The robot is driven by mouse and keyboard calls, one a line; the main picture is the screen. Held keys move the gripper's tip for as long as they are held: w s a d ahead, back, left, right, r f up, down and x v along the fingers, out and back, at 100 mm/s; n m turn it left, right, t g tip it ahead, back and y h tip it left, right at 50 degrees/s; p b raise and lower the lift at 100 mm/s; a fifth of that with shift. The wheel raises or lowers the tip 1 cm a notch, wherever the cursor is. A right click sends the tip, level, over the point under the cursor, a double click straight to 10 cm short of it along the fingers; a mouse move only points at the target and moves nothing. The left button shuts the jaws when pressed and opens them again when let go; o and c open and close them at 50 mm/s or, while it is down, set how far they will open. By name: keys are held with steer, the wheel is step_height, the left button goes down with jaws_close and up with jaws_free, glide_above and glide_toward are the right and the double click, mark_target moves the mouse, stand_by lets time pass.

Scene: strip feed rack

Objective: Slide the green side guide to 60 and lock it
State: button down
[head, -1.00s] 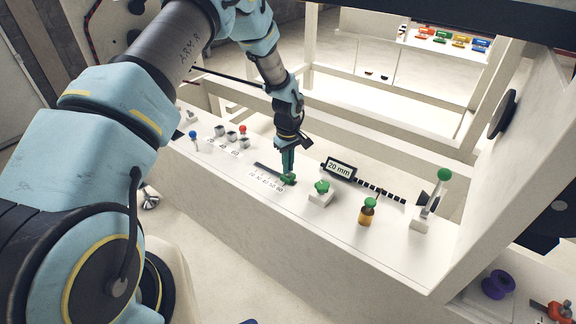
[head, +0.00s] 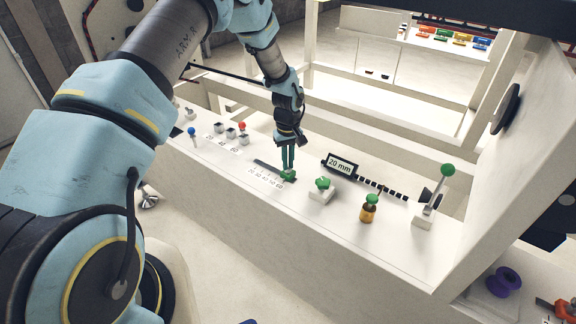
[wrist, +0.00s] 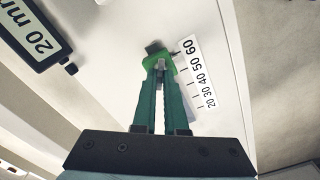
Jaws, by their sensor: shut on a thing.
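The green side guide (head: 289,175) sits near the right end of its dark slot on the white panel in the head view. In the wrist view the green guide (wrist: 158,62) stands close to the 60 mark of the printed scale (wrist: 199,72). A small dark pointer on it lies by the 50 to 60 end. My gripper (head: 288,165) points down with its green fingers closed on the guide. The fingers (wrist: 160,70) also show in the wrist view, on either side of the guide. Whether the guide is locked cannot be told.
A 20 mm display (head: 340,165) stands behind the slot. To the right are a green knob on a white block (head: 322,190), an amber bottle-like part with a green top (head: 368,208) and a green-balled lever (head: 436,195). Blue (head: 192,132) and red knobs (head: 242,127) stand left.

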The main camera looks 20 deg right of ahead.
steer(key=m+b, duration=0.3)
steer(key=m, duration=0.2)
steer(key=shift+f+m, duration=0.1)
steer(key=shift+m, duration=0.2)
steer(key=m+b, duration=0.1)
steer(key=m, duration=0.3)
steer(key=shift+m, duration=0.3)
steer(key=c, duration=1)
jaws_free()
steer(key=shift+o, duration=0.2)
steer(key=shift+r, duration=0.2)
step_height(320, 180, up, 11)
steer(key=b, duration=0.2)
steer(key=shift+f+b, duration=0.2)
steer(key=shift+b, duration=0.2)
